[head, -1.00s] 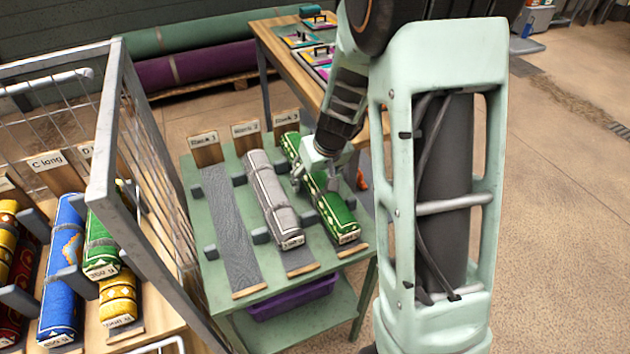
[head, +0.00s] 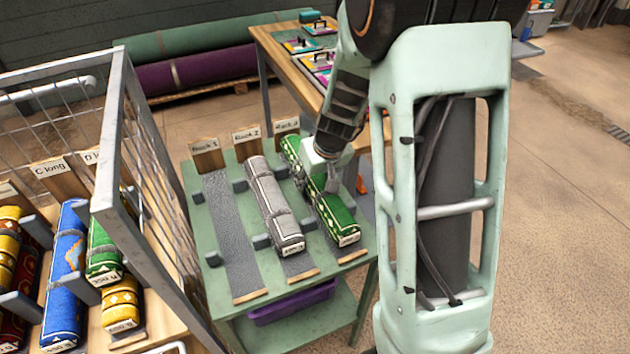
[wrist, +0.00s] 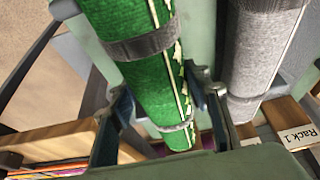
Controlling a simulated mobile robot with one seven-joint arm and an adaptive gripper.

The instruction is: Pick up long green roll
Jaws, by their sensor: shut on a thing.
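The long green roll (head: 338,214) lies lengthwise in the rightmost lane of the green rack table, under the Rack 3 label. It has white trim and a grey band. My gripper (head: 318,180) is over the middle of the roll and shut on it, with a finger on either side. The wrist view shows the green roll (wrist: 155,80) running between the two fingers of my gripper (wrist: 165,112). In the head view, my gripper hides part of the roll's middle. I see no clear gap that shows the roll lifted off its lane.
A grey roll (head: 273,205) lies close beside it, in the Rack 2 lane. The Rack 1 lane (head: 228,235) is empty. A wire cage (head: 128,120) with coloured rolls stands at left. A wooden table (head: 276,45) stands behind. A purple bin (head: 293,303) sits below.

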